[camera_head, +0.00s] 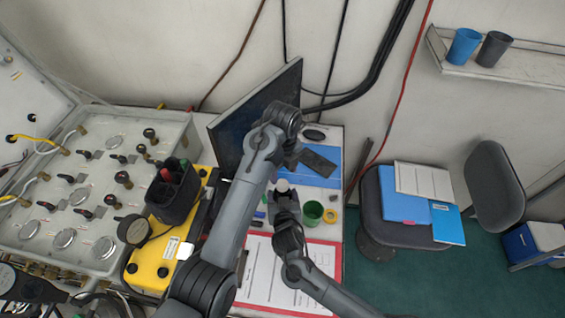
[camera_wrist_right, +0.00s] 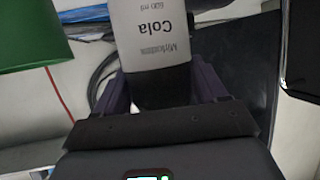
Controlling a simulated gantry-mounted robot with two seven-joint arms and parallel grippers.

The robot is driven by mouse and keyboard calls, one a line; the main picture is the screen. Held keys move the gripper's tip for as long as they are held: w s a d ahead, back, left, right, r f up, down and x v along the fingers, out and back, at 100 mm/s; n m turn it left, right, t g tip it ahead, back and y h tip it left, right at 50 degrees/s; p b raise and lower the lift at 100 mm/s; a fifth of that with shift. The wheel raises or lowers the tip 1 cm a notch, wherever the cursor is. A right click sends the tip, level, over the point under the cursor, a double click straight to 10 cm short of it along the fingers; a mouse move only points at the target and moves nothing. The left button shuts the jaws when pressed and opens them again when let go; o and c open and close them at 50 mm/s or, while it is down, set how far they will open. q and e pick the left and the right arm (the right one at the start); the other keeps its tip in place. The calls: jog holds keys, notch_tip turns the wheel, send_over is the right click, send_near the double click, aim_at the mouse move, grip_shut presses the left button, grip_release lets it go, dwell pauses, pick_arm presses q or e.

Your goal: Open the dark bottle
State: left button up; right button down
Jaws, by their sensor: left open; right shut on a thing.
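The dark bottle, with a pale label reading "Cola" (camera_wrist_right: 150,30), sits between the fingers of my right gripper (camera_wrist_right: 162,88) in the right wrist view; its dark part is at the fingers. In the head view my right gripper (camera_head: 286,207) is above the desk, shut on the bottle, whose pale upper part (camera_head: 282,185) shows just above the jaws. My left gripper (camera_head: 300,163) is open, just above and beside the bottle's top; its fingertips are hard to make out. The cap cannot be told clearly.
A green cup (camera_head: 313,212) and a yellow ring (camera_head: 331,215) stand close right of the bottle. A monitor (camera_head: 235,125) rises behind my left arm. A yellow case (camera_head: 160,255) with a dark holder (camera_head: 172,192) is left. A red-edged sheet (camera_head: 265,285) lies in front.

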aim_at(282, 183)
pick_arm(q)
jog(key=shift+f, duration=2.75)
